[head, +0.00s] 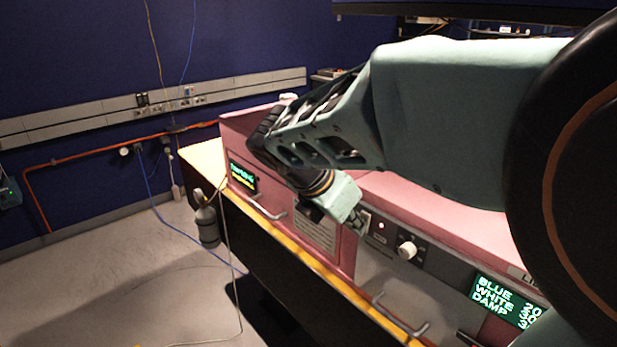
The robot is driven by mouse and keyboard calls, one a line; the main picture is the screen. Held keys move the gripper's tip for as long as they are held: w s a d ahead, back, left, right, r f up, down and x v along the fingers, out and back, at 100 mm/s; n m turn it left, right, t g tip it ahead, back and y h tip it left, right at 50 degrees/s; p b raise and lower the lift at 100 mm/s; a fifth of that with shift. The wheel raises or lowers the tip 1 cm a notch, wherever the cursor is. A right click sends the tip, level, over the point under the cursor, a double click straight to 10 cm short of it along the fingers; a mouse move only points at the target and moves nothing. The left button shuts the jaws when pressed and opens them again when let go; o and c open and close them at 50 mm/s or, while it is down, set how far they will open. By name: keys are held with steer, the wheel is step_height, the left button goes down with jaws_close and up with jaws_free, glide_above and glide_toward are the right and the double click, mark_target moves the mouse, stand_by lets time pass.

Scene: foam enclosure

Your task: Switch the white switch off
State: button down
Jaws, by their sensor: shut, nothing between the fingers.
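A pink and grey cabinet stands on a bench with a yellow front edge. On its front is a dark panel (383,240) with a white knob (407,249) and a small red light (381,225). I cannot tell whether this knob is the white switch; no other white switch shows clearly. My gripper (360,225) is shut and empty, just left of the red light and close to the panel. I cannot tell whether it touches the panel. My gripper and arm hide part of the front.
A green-lit display (507,301) reads BLUE, WHITE, DAMP at the right. A smaller display (243,177) is at the left. Metal handles (268,208) jut from the front, another (400,318) lower right. Floor at left is open, with cables.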

steer(key=shift+d+f+t+h+b, duration=0.25)
steer(key=shift+f+h+b, duration=0.3)
steer(key=shift+b, duration=0.7)
steer(key=shift+w+r+p, duration=0.15)
steer(key=shift+r+p, duration=1.2)
steer(key=shift+p, duration=0.05)
